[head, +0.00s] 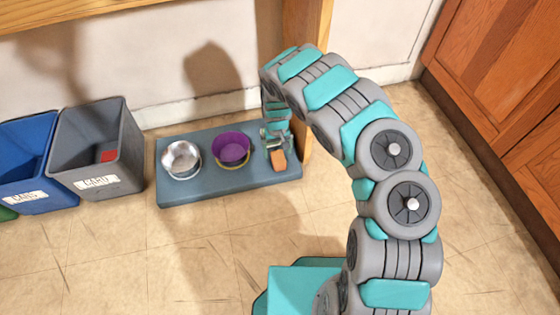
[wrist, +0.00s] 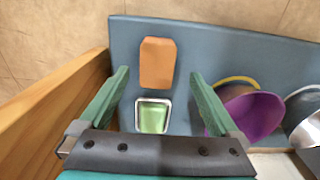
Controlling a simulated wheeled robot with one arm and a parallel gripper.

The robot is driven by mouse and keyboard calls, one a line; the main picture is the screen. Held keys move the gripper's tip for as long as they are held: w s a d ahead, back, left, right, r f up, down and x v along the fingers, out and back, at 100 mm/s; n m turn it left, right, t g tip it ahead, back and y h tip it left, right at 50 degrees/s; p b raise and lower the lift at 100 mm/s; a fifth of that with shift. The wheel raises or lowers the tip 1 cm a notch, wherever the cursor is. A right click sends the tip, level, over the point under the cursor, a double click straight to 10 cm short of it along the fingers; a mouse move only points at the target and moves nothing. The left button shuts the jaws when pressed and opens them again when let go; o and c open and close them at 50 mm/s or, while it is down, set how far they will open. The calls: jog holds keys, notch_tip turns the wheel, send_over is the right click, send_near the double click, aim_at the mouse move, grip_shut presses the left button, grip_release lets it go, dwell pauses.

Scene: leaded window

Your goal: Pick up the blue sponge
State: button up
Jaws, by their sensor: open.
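No sponge that is clearly blue shows in either view. An orange block (wrist: 157,62), perhaps a sponge, lies on the blue-grey platform (wrist: 210,45); in the head view the orange block (head: 278,160) is at the platform's right end. A green piece with a pale rim (wrist: 153,116) lies beside it, nearer my gripper's base in the wrist view. My gripper (wrist: 159,75) is open above these two, one finger on each side, holding nothing. In the head view my gripper (head: 276,138) hangs low over the platform's right end and hides part of it.
A purple bowl (head: 231,148) with a yellow rim below it and a metal bowl (head: 181,159) stand left of my gripper. A wooden post (head: 303,110) is close on the right. A grey bin (head: 98,150) and blue bin (head: 28,160) stand at left.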

aim_at(278, 157)
jog(key=shift+d+f+b, duration=0.2)
jog(key=shift+f+b, duration=0.3)
jog(key=shift+f, duration=2.2)
jog(key=shift+w, duration=0.1)
jog(key=shift+c, duration=0.2)
jog(key=c, duration=1.5)
jog(key=shift+r, duration=0.15)
notch_tip(278, 157, up, 4)
jog(key=shift+w+f+p, duration=0.1)
jog(key=shift+p, duration=0.4)
jog(key=s, duration=0.5)
jog(key=s+p, duration=0.1)
jog(key=s, duration=0.4)
jog(key=s+r, duration=0.1)
jog(key=s, duration=0.5)
jog(key=shift+s+a, duration=0.1)
jog(key=shift+a, duration=0.1)
